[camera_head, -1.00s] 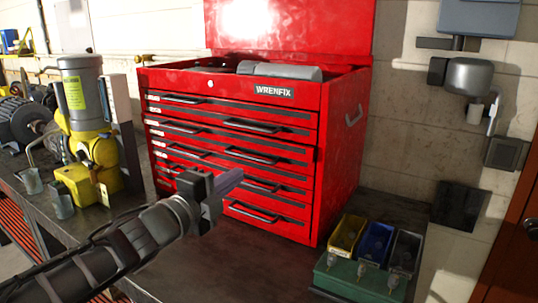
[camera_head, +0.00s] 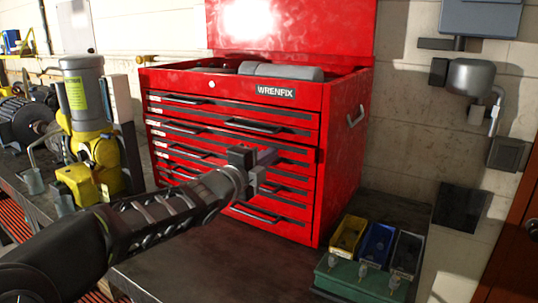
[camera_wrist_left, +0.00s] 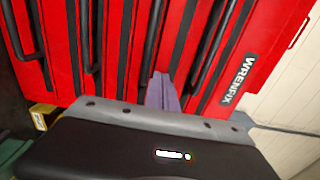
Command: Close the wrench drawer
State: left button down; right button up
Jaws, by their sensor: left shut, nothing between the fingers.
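The red WRENFIX tool chest (camera_head: 345,150) stands on the bench with several dark-handled drawers across its front. I cannot tell which is the wrench drawer. A drawer at mid height (camera_head: 300,152) seems to stand slightly proud at its right edge; the rest look flush. My left gripper (camera_head: 267,156) is shut and empty, in front of the middle drawers, and hides part of them. In the left wrist view my shut purple-grey fingers (camera_wrist_left: 163,90) point at the red chest front (camera_wrist_left: 120,50) between dark handles; contact cannot be told. My right gripper is not in view.
A green holder with yellow, blue and grey bins (camera_head: 345,278) sits at the chest's right front. A yellow and grey machine (camera_head: 92,140) stands to the left. The bench top (camera_head: 215,255) before the chest is mostly clear.

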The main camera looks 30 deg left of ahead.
pick_arm(q)
jog(key=shift+w, duration=0.1)
jog(key=shift+w+d+r+b, duration=0.1)
jog(key=shift+w+r+b, duration=0.15)
jog(key=shift+w+b, duration=0.5)
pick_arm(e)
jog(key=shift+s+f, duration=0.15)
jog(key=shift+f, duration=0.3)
pick_arm(q)
jog(key=shift+w, duration=0.15)
